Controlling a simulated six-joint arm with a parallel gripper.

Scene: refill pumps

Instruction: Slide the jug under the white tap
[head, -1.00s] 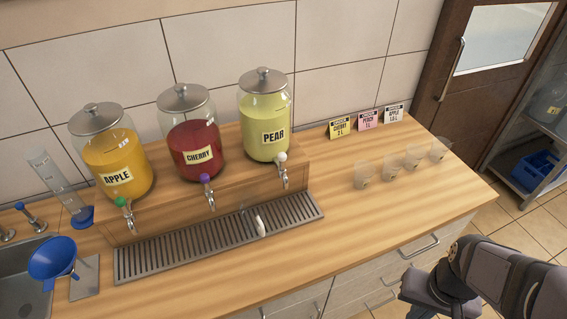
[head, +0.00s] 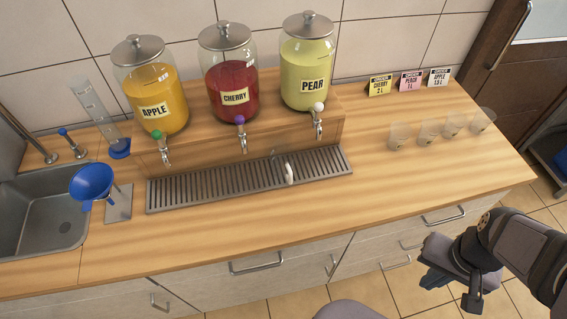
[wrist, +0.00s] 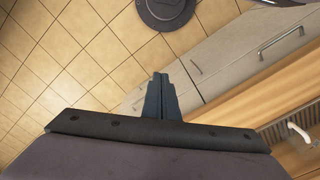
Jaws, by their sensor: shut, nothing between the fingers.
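The jug (head: 289,174) is clear and hard to make out; its white handle shows on the drip tray (head: 165,203), and its see-through body is faint. It stands between the purple tap and the white tap, left of the white tap (head: 319,108) in the head view. The white tap is on the pear jar (head: 306,72). The handle also shows at the right edge of the wrist view (wrist: 300,132). My gripper (head: 428,280) is shut and empty, in front of the counter and well away from the jug. Its fingers (wrist: 157,85) are together in the wrist view.
Apple jar (head: 152,98) and cherry jar (head: 232,90) stand left on the wooden stand. Several clear cups (head: 427,133) stand at right, with order cards (head: 411,80) behind. A blue funnel (head: 92,182) and sink (head: 40,220) are left. The front counter is clear.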

